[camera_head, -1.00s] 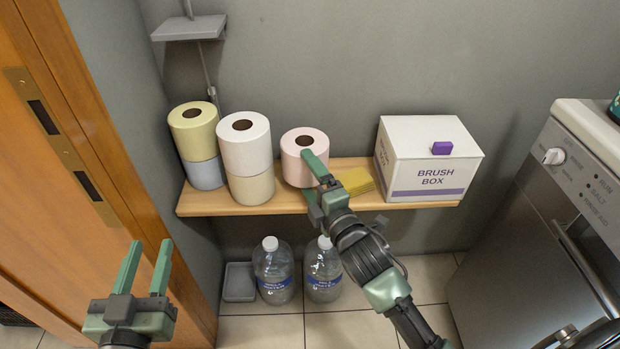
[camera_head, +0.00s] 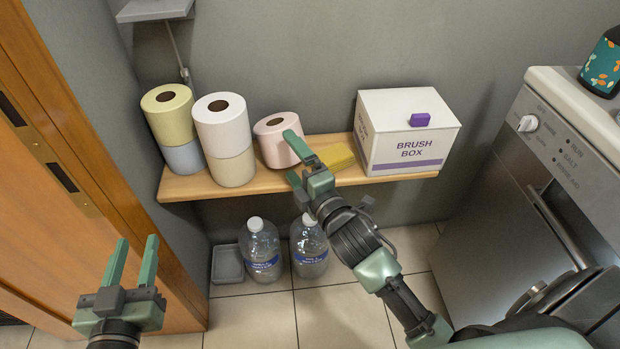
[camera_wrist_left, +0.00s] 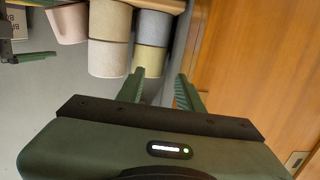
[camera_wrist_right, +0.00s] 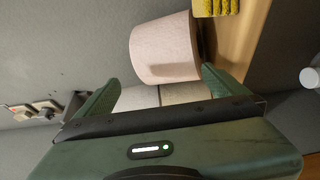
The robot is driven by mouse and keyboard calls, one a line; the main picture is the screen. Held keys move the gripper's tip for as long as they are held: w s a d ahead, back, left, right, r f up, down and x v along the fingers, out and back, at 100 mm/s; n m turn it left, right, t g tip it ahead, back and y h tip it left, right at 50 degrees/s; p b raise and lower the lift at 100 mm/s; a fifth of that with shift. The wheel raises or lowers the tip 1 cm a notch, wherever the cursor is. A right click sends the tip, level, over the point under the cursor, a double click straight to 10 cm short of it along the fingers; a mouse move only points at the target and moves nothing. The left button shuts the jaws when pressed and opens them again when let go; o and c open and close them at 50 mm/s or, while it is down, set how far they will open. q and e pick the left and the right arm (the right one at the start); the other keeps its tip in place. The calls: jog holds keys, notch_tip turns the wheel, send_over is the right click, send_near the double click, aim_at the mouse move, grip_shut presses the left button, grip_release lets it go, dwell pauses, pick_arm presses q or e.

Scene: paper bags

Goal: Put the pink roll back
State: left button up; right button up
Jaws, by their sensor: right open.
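The pink roll (camera_head: 276,150) stands alone on the wooden shelf (camera_head: 200,185), right of the white roll (camera_head: 222,132). My right gripper (camera_head: 298,157) is open at the roll's front right, one finger overlapping its right side in the head view. In the right wrist view the pink roll (camera_wrist_right: 163,50) is ahead of the open fingers, with no clear contact visible. My left gripper (camera_head: 132,265) is open and empty, low at the left. The white roll sits on a cream roll (camera_head: 232,170). Beside them a yellow roll (camera_head: 168,118) sits on a blue one (camera_head: 184,158).
A yellow sponge (camera_head: 336,157) lies right of the pink roll, then the white brush box (camera_head: 408,135). Two water bottles (camera_head: 262,250) and a grey tray (camera_head: 227,264) are on the floor. A wooden door (camera_head: 60,230) is left, an appliance (camera_head: 530,190) right.

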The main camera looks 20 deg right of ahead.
pick_arm(q)
notch_tip(320, 180, down, 6)
jog(key=s+a+g+y+p, duration=0.1)
jog(key=s+g, duration=0.1)
jog(key=g, duration=0.1)
jog(key=shift+s+a+g, duration=0.25)
jog(key=shift+s+g, duration=0.05)
jog(key=shift+g, duration=0.1)
pick_arm(e)
jog(key=s+a+f+m+g, duration=0.1)
jog(key=s+m+g, duration=0.1)
jog(key=s+m, duration=0.5)
jog(key=s+a+f+m+g+y, duration=0.1)
jog(key=s+a+f+m+g, duration=0.1)
jog(key=s+m, duration=0.5)
jog(key=m+g, duration=0.1)
jog(key=m, duration=0.1)
jog(key=shift+s+m, duration=0.4)
jog(key=shift+f, duration=0.15)
